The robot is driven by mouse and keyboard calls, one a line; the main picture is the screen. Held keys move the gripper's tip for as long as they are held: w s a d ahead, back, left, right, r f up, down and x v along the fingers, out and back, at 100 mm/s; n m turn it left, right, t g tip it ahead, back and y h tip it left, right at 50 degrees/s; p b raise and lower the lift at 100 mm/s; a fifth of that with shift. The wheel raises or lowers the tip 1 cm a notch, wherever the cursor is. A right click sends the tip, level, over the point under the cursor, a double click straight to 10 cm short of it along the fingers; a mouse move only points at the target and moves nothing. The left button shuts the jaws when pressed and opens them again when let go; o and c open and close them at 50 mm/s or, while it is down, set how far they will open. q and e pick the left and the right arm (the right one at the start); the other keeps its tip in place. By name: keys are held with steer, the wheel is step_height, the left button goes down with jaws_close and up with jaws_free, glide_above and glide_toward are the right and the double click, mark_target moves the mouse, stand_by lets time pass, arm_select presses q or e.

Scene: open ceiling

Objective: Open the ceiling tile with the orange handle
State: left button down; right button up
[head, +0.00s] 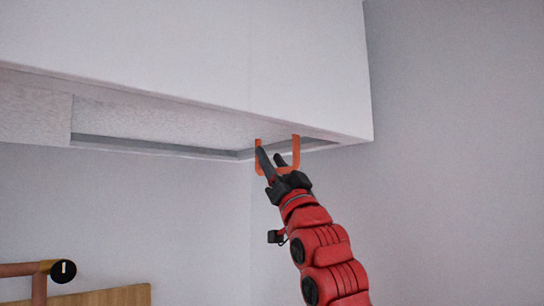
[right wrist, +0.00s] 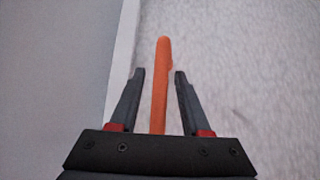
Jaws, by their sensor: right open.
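The orange handle (head: 296,150) hangs as a U shape below the underside of the ceiling box, near its right corner. The grey speckled ceiling tile (head: 170,122) sits in the box's underside; it also fills the right of the right wrist view (right wrist: 250,60). My right gripper (head: 271,155) reaches up from below and overlaps the handle. In the right wrist view the orange handle (right wrist: 160,85) stands between the two open fingers (right wrist: 157,75), with a gap on each side. My left gripper does not show.
The white ceiling box (head: 200,50) spans the top, its lower edge running to a corner at the right. Plain walls (head: 450,150) stand behind. An orange-brown pipe-like thing with a black end (head: 62,271) and a wooden board (head: 115,296) show at lower left.

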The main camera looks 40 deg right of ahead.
jaws_close()
stand_by(1.4)
